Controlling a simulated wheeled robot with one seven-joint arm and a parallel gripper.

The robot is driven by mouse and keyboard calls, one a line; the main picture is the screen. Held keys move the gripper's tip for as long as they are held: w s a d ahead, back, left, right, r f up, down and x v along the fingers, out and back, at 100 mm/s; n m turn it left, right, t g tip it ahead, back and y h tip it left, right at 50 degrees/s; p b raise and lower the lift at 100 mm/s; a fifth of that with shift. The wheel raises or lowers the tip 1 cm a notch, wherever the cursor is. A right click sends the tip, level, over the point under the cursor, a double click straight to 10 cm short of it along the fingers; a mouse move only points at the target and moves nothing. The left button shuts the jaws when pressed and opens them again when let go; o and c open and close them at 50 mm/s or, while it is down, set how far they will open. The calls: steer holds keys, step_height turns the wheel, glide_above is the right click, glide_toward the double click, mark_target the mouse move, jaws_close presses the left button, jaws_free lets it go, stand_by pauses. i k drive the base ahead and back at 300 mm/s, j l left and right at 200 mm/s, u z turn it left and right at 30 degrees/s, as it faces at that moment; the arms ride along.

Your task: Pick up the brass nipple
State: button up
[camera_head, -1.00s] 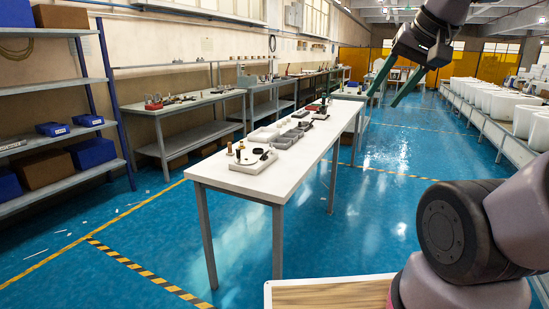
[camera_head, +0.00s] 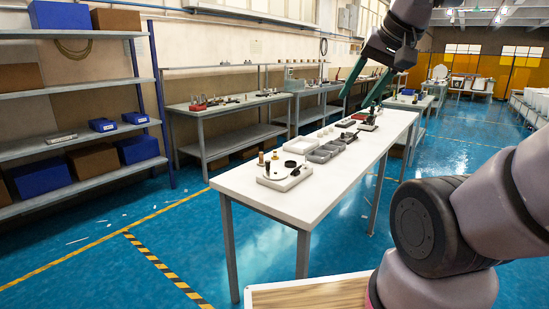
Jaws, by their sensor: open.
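Small upright brass-coloured pieces (camera_head: 261,159) stand at the near end of the long white table (camera_head: 235,182), by a white tray (camera_head: 297,181). They are too small for me to tell which is the brass nipple. My gripper (camera_head: 355,101) is open at the upper right, its two green fingers spread and pointing down and to the left. It looks empty. In the picture it overlaps the far part of the table, well apart from the brass-coloured pieces.
Grey bins (camera_head: 324,153) and a dark device (camera_head: 369,122) stand farther along the table. A shelf rack (camera_head: 72,146) with blue bins is at the left. Workbenches (camera_head: 222,108) line the wall.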

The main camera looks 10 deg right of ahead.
mark_target(274, 156)
steer(key=l+u, duration=0.1)
steer(key=u, duration=0.25)
steer(key=i+l+u, duration=0.1)
steer(key=u, duration=0.25)
steer(key=l+u, duration=0.15)
steer(key=u, duration=0.25)
steer(key=i+l+u, duration=0.1)
steer(key=l+u, duration=0.35)
steer(key=l, duration=0.55)
steer(key=k+l+u, duration=0.1)
steer(key=l+u, duration=0.3)
steer(key=l, duration=1.15)
steer(key=k+l, duration=0.15)
steer(key=l, duration=0.9)
steer(key=k+l+u, duration=0.1)
steer(key=l, duration=0.45)
